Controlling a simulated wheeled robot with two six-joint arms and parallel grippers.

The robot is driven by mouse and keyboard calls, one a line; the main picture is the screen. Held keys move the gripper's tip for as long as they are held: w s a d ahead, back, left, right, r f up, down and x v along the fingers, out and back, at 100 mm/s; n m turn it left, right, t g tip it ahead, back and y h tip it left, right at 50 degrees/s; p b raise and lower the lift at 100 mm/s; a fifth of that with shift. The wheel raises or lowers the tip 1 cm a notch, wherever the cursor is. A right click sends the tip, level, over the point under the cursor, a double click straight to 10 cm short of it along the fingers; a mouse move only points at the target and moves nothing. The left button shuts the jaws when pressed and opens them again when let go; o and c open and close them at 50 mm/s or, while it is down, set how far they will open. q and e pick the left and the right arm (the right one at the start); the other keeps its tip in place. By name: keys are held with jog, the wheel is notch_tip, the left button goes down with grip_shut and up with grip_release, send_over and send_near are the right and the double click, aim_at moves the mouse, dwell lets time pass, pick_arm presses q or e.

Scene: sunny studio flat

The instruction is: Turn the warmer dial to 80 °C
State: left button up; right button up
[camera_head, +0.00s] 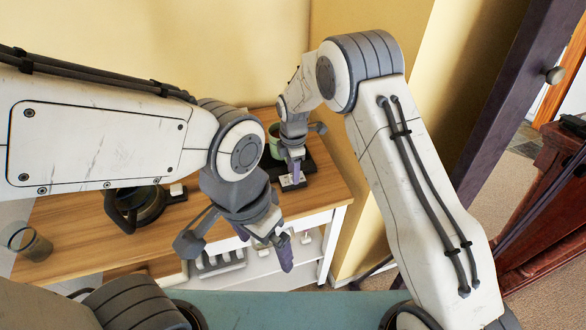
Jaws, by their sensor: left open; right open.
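A black, flat device that looks like the warmer (309,165) stands on the wooden top, near its right end. A green mug (274,143) is on or just behind it, partly hidden by my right arm. A small white panel (290,184) with dark marks is at its front; I cannot make out a dial or its setting. My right gripper (306,150) is open above the device, with one purple finger just over the panel; contact is unclear. My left gripper (236,252) is open and empty, lower in the picture, in front of the table edge.
A dark round pot with a handle (128,212) is at the left on the wooden table (82,235), beside a small white label (177,190). A glass (28,243) stands at the far left. A lower white shelf (262,262) holds a grey rack. The wall is close behind.

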grip_shut()
